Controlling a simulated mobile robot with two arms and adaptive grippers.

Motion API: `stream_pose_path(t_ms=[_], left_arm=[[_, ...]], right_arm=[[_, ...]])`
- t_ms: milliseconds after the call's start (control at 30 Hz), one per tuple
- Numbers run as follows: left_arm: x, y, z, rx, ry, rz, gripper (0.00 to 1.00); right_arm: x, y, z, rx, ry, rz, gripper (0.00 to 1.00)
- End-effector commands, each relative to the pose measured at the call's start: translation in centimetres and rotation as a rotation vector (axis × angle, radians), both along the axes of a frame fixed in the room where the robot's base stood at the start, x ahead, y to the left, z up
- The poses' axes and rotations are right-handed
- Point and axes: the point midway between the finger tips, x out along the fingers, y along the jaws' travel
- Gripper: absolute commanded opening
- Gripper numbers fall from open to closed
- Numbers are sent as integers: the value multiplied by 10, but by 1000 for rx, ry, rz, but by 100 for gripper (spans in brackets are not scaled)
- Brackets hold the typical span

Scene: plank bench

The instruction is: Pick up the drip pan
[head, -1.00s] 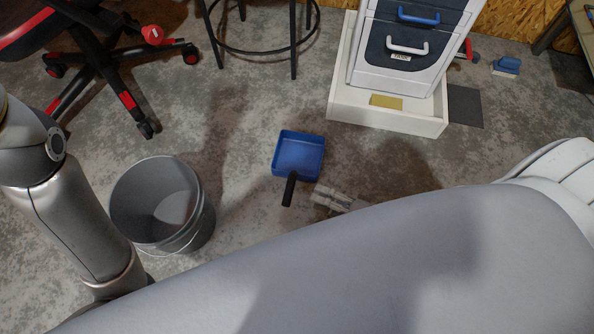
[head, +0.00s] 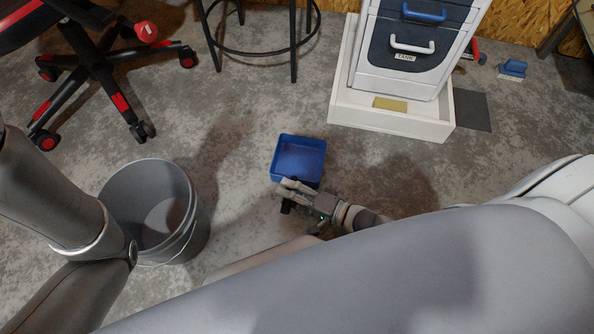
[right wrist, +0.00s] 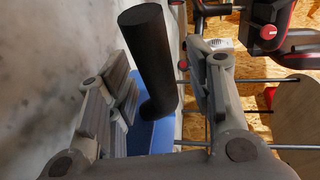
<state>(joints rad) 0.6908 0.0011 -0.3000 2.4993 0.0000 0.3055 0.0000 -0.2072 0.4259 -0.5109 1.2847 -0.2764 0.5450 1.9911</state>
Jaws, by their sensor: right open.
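The drip pan (head: 299,155) is a blue square pan lying on the concrete floor, with a black handle toward me. My right gripper (head: 286,194) is at the near edge of the pan, over the handle, and hides most of it in the head view. In the right wrist view the black handle (right wrist: 150,58) stands between the two open fingers of the gripper (right wrist: 160,88), with a gap on its right side. The blue pan (right wrist: 150,137) shows beyond it. My left gripper is out of view; only that arm shows at the left.
A grey bucket (head: 190,243) stands left of the pan. A white cabinet in a white tray (head: 385,122) stands at the back right. A stool (head: 262,51) and a wheeled chair (head: 92,75) stand behind. Floor around the pan is clear.

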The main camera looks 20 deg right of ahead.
Motion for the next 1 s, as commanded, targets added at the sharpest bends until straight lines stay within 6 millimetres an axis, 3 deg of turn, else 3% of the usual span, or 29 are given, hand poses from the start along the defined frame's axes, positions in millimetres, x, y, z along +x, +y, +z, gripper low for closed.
stream_pose_path(t_ms=[267, 633, 1000], left_arm=[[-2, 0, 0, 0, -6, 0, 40], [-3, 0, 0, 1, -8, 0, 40], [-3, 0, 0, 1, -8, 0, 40]], right_arm=[[3, 3, -1, -1, 2, 0, 48], [2, 2, -1, -1, 2, 0, 2], [3, 3, 1, 0, -3, 1, 0]])
